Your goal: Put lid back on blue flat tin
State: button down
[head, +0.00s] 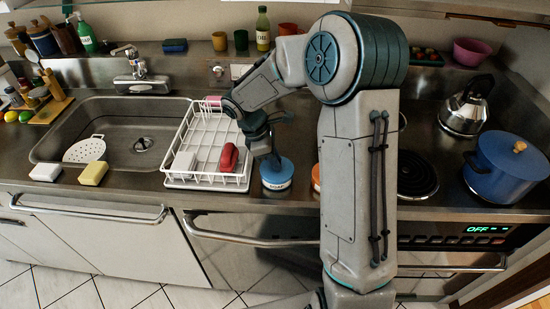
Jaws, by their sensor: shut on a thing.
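The blue flat tin (277,184) stands on the steel counter near its front edge, just right of the dish rack. It has a pale label band. Its blue lid (283,165) shows at the top of the tin, directly under my gripper. My gripper (273,157) points down over the tin and is shut on the lid. The fingertips are small and dark here, and I cannot tell whether the lid is seated on the rim or slightly above it.
A white dish rack (202,178) with a red item (229,157) stands close on the left. An orange-and-white container (316,178) is partly hidden by my arm on the right. Farther right are a coil burner (415,178), blue pot (507,172) and kettle (466,108).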

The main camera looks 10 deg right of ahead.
dwell(0.3)
jog(key=c, duration=0.8)
grip_release()
jog(key=shift+o, duration=0.2)
jog(key=shift+r+p, duration=2.9)
jog(key=shift+r, duration=0.6)
grip_shut()
jog(key=shift+f, duration=0.25)
